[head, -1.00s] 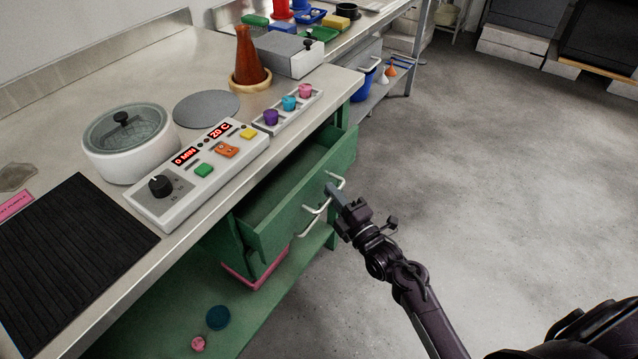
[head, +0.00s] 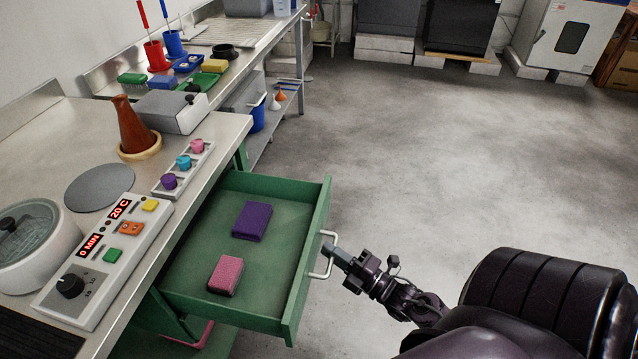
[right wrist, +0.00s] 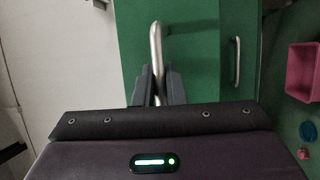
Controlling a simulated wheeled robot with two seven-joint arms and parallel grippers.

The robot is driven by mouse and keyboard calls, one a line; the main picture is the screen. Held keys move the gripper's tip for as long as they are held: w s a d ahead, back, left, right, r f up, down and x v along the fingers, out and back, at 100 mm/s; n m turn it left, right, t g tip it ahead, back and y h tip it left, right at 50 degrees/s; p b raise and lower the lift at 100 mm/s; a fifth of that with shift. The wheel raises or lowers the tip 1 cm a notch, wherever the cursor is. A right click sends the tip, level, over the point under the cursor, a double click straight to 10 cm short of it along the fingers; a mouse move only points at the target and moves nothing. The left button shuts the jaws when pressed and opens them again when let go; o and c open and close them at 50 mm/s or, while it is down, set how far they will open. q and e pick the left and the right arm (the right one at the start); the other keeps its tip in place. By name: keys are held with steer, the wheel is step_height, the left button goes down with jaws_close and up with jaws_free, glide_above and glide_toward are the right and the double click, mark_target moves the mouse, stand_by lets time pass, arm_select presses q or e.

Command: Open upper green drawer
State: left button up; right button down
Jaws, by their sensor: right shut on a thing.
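The upper green drawer (head: 262,318) is pulled well out from under the metal worktop. A purple block (head: 252,221) and a pink block (head: 225,275) lie inside it. My right gripper (head: 329,250) is shut on the drawer's pale metal handle (head: 322,268) on the front face. In the right wrist view the fingers (right wrist: 159,88) close around the handle bar (right wrist: 155,45). A second handle (right wrist: 237,62) shows on green beside it in that view. My left gripper is not in view.
The worktop (head: 70,140) holds a control box (head: 105,262), a white pot (head: 30,245), a brown flask (head: 133,128) and a strip of small coloured cups (head: 184,168). In the wrist view a pink bin (right wrist: 303,72) is at the right. Grey floor (head: 430,150) beyond the drawer is clear.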

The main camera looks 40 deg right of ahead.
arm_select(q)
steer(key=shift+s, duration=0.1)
arm_select(e)
steer(key=shift+s+d, duration=0.1)
steer(key=shift+s, duration=0.05)
steer(key=c, duration=1.5)
jaws_free()
steer(key=shift+s, duration=0.1)
